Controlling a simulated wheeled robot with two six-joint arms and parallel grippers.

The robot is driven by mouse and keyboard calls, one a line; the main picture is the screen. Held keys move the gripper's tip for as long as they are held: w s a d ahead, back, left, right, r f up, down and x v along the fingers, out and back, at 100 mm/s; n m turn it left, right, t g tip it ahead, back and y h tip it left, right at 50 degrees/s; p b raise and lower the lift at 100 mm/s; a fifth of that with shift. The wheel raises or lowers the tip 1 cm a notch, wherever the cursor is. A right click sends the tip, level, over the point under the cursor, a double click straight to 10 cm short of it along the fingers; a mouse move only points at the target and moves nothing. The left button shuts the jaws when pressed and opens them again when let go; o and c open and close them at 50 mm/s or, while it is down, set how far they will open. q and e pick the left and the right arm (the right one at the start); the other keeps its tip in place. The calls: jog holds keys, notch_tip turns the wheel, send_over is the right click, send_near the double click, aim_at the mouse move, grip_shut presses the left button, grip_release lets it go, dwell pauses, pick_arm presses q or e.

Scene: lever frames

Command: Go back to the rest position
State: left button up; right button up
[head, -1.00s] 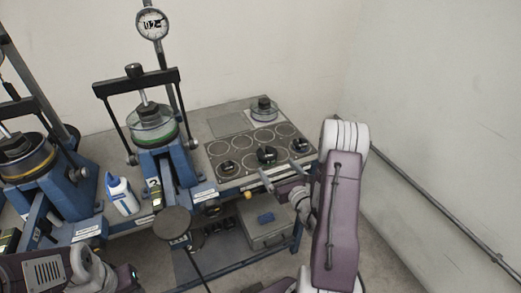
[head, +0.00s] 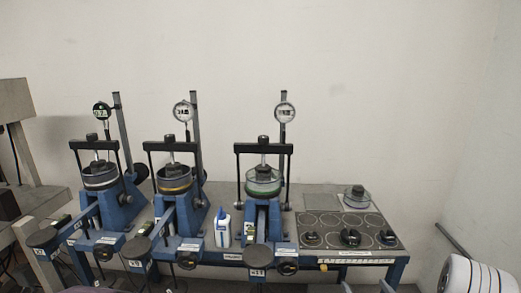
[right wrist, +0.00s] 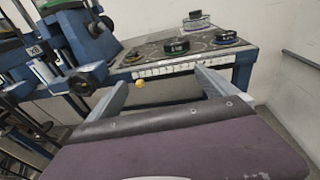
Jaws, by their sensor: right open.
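My right gripper (head: 365,287) shows only at the bottom edge of the head view, below the front of the bench. In the right wrist view its two fingers (right wrist: 160,88) are spread apart with nothing between them, pointing toward the bench front. Part of my right arm (head: 478,276) shows at the lower right corner of the head view. My left gripper cannot be made out in the head view now.
Three blue lever frames with dial gauges, the right one (head: 263,183) with a green ring, stand on the bench. A white bottle (head: 222,228) stands between two frames. A dark panel (head: 350,220) holds several black-knobbed pieces; a clear dish (head: 357,196) sits behind. Wall at right.

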jog(key=s+a+r+n+g+y+p, duration=0.1)
jog(key=s+a+n+g+y, duration=0.2)
jog(key=a, duration=0.4)
jog(key=s+a+r+n+g+y, duration=0.1)
jog(key=a+n+g+y, duration=0.1)
jog(key=a+n+y, duration=0.4)
jog(key=s+a+r+n+g+y+p, duration=0.1)
jog(key=s+a+n+g+y, duration=0.15)
jog(key=a, duration=0.55)
jog(key=s+a+f+n+g+h+p, duration=0.1)
jog(key=s+n+g+h, duration=0.1)
jog(key=s+n+g, duration=0.45)
jog(key=s+f+n+g+h+p, duration=0.1)
jog(key=s+f+n+g+h, duration=0.2)
jog(key=s+n, duration=0.5)
pick_arm(q)
jog(key=r+p, duration=0.1)
jog(key=r, duration=0.1)
jog(key=w+r, duration=0.1)
jog(key=r, duration=0.2)
jog(key=shift+r+p, duration=0.25)
jog(key=shift+p, duration=0.15)
pick_arm(e)
jog(key=w+d+r+n+t+h, duration=0.1)
jog(key=w+d+r+n+h, duration=0.2)
jog(key=d+n+h, duration=0.4)
jog(key=shift+w+d+r+n+t, duration=0.15)
jog(key=shift+w+d+n+t, duration=0.2)
jog(key=shift+d+n, duration=0.8)
